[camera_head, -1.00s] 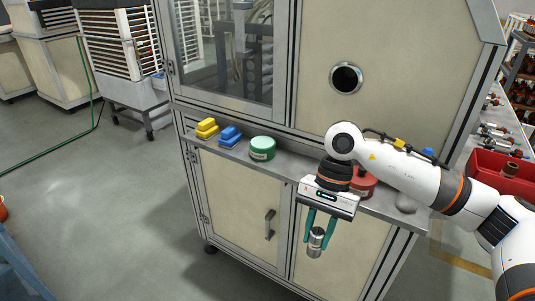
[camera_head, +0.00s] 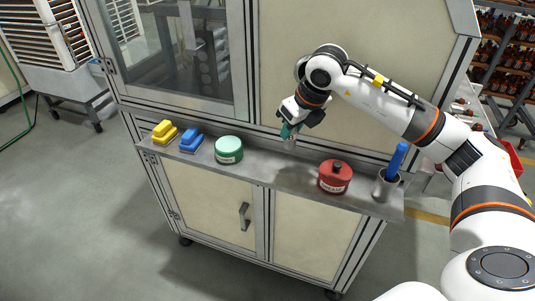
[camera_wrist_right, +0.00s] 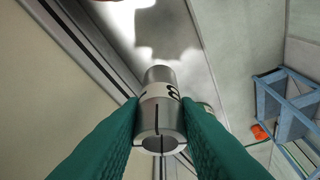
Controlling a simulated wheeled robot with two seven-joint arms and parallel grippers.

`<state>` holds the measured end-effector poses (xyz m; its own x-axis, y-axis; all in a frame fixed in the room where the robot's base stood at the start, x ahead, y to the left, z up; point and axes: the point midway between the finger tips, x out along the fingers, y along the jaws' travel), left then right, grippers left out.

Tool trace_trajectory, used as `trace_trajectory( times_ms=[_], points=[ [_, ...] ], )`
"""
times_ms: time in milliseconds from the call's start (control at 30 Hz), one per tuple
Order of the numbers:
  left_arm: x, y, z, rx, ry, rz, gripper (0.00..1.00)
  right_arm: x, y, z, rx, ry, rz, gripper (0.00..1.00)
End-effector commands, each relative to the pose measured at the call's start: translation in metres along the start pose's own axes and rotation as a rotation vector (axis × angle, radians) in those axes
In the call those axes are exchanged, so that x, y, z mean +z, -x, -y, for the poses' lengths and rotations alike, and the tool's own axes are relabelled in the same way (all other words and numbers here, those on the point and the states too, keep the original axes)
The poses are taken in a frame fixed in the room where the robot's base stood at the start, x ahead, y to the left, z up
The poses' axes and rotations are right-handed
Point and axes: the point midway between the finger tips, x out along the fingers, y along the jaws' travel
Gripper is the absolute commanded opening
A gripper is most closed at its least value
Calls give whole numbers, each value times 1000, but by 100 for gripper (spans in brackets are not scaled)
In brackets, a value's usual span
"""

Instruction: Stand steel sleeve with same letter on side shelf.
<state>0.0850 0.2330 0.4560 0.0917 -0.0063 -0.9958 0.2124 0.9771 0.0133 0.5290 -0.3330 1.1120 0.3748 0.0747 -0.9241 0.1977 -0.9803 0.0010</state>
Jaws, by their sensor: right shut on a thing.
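My right gripper (camera_head: 289,130) is shut on a steel sleeve (camera_head: 289,142). It holds the sleeve over or just above the side shelf (camera_head: 275,173), close to the cabinet wall, between the green tin and the red tin. In the right wrist view the sleeve (camera_wrist_right: 161,112) sits between the teal fingers, its open, slotted end toward the camera. A dark letter on its side is partly turned away and I cannot read it surely. I cannot tell whether the sleeve touches the shelf. My left gripper is out of view.
On the shelf stand a yellow block (camera_head: 164,131), a blue block (camera_head: 191,139), a green tin (camera_head: 228,149), a red tin (camera_head: 335,176) and a metal cup (camera_head: 385,186) with a blue-handled thing (camera_head: 397,160). The shelf between the two tins is clear.

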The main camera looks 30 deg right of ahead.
Motion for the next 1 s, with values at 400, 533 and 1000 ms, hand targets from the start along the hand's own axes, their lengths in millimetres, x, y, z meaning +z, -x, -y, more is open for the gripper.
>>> trace_trajectory(
  times_ms=[400,533,1000],
  points=[
    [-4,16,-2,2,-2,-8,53,24,-55,0,-1,1,5,4],
    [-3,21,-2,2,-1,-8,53,31,-72,1,-2,1,5,4],
    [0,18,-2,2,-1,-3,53,35,-83,1,-2,2,2,31]
  ],
)
